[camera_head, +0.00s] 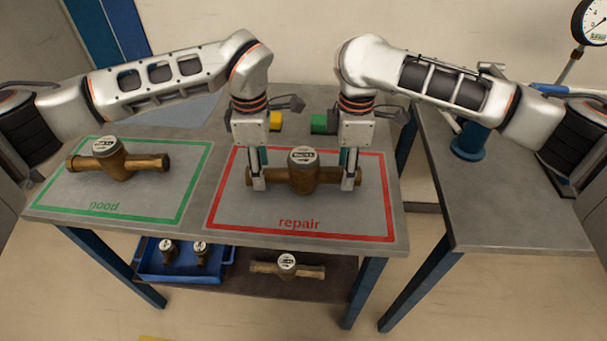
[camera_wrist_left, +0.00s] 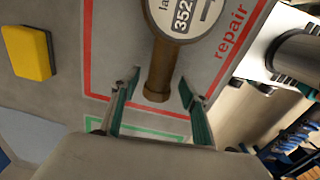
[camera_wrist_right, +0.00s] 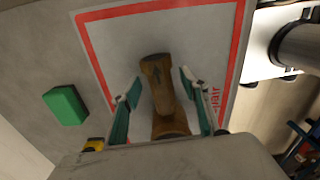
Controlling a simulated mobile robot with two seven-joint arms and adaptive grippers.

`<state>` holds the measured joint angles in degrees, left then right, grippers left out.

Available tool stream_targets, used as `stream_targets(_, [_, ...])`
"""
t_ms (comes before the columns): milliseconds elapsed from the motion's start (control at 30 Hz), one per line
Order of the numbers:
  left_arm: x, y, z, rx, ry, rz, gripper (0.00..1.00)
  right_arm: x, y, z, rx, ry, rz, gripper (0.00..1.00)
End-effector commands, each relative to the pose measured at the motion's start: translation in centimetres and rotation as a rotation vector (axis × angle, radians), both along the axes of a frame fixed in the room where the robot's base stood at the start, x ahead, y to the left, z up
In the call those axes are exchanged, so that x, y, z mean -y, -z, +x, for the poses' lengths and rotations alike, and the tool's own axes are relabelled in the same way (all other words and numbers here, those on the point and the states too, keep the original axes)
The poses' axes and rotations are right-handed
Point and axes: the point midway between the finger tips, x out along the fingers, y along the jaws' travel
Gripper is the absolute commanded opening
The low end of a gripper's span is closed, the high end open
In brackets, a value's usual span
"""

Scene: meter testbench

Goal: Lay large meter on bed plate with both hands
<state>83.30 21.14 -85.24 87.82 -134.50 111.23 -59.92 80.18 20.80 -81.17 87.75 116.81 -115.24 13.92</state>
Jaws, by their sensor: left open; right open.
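A large brass meter (camera_head: 302,174) with a white dial lies inside the red "repair" outline, its pipe running left to right. My left gripper (camera_head: 258,185) is open at its left pipe end; in the left wrist view that pipe end (camera_wrist_left: 157,80) is between the spread fingers, with gaps at both sides. My right gripper (camera_head: 349,185) is open at its right pipe end; in the right wrist view the pipe (camera_wrist_right: 158,85) is between the spread fingers. I cannot make out a bed plate for sure. A second brass meter (camera_head: 117,160) lies inside the green "good" outline.
A yellow block (camera_head: 275,121) and a green block (camera_head: 319,123) stand at the back. Below are a blue tray (camera_head: 180,274) with two small meters and another brass meter (camera_head: 287,267). A second table (camera_head: 510,210) stands right, across a gap, with blue equipment (camera_head: 470,142).

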Motion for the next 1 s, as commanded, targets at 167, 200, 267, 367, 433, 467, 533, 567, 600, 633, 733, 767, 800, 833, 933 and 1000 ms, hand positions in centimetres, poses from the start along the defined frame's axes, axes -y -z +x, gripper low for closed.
stream_targets(167, [0.0,2.1,0.0,-0.001,-0.002,-0.001,0.45,0.0,2.1,0.0,-0.002,0.002,0.001,0.45])
stream_targets(200, [0.0,2.4,0.0,-0.001,-0.002,-0.001,0.45,0.0,2.4,0.0,-0.001,0.002,0.001,0.45])
stream_targets(267, [0.0,2.7,0.0,0.000,-0.001,-0.001,0.45,0.0,2.7,0.0,-0.001,0.001,0.000,0.45])
stream_targets(367, [0.0,2.9,0.0,0.001,-0.001,-0.001,0.45,0.0,3.0,0.0,0.000,0.001,0.000,0.45])
stream_targets(433, [0.0,3.0,0.0,0.001,-0.001,-0.001,0.45,0.0,3.0,0.0,0.000,0.001,0.000,0.45])
stream_targets(467, [0.0,3.0,0.0,0.001,-0.001,-0.001,0.45,0.0,3.0,0.0,0.000,0.001,0.000,0.45])
stream_targets(533, [0.0,3.0,0.0,0.001,-0.001,0.000,0.45,0.0,3.0,0.0,0.000,0.001,0.000,0.45])
stream_targets(567, [0.0,3.0,0.0,0.001,-0.001,0.000,0.45,0.0,3.0,0.0,0.000,0.001,0.000,0.45])
stream_targets(600, [0.0,3.0,0.0,0.001,-0.001,0.000,0.45,0.0,3.0,0.0,0.000,0.001,0.000,0.45])
stream_targets(633, [0.0,3.0,0.0,0.001,-0.001,0.000,0.39,0.0,3.0,0.0,0.000,0.001,0.000,0.39])
stream_targets(733, [0.0,2.9,0.0,0.001,-0.001,0.000,0.13,0.0,3.0,0.0,0.000,0.001,0.000,0.13])
stream_targets(767, [0.0,2.9,0.0,0.001,-0.001,0.000,0.06,0.0,3.0,0.0,0.000,0.001,0.000,0.06])
stream_targets(800, [0.0,2.9,0.0,0.001,-0.001,0.000,0.00,0.0,3.0,0.0,0.000,0.001,0.000,0.00])
stream_targets(833, [0.0,2.9,0.0,0.001,-0.001,0.000,0.00,0.0,3.0,0.0,0.000,0.001,0.000,0.00])
stream_targets(933, [0.0,2.9,0.0,0.001,-0.001,0.000,0.00,0.0,3.0,0.0,0.000,0.001,0.000,0.00])
stream_targets(1000, [0.0,2.9,0.0,0.001,-0.001,0.000,0.00,0.0,3.0,0.0,0.000,0.001,0.000,0.00])
